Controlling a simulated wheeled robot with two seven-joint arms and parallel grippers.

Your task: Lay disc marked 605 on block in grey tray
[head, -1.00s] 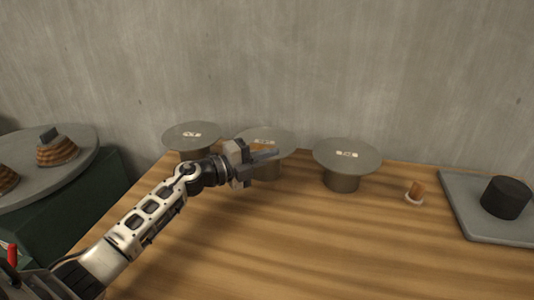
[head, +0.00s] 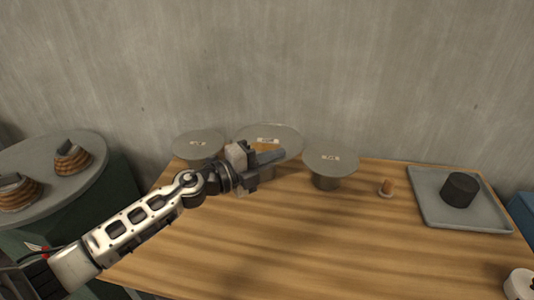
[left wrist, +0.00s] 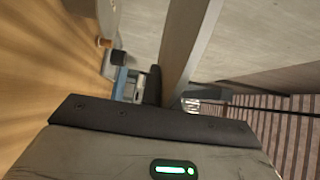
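Three grey discs with white labels stand in a row at the back of the wooden table: a left disc (head: 192,137), a middle disc (head: 284,134) and a right disc (head: 330,168). The label digits are too small to read. My left gripper (head: 268,159) is at the near edge of the middle disc and appears shut on it, with the disc level and seemingly raised. In the left wrist view the disc shows edge-on (left wrist: 190,40) beside a dark finger. The dark block (head: 460,189) stands in the grey tray (head: 440,214) at the right. My right gripper is not in view.
A grey round stand (head: 95,145) with striped pieces is at the left. A blue thing (head: 523,213) is beyond the tray. The table's front middle is clear.

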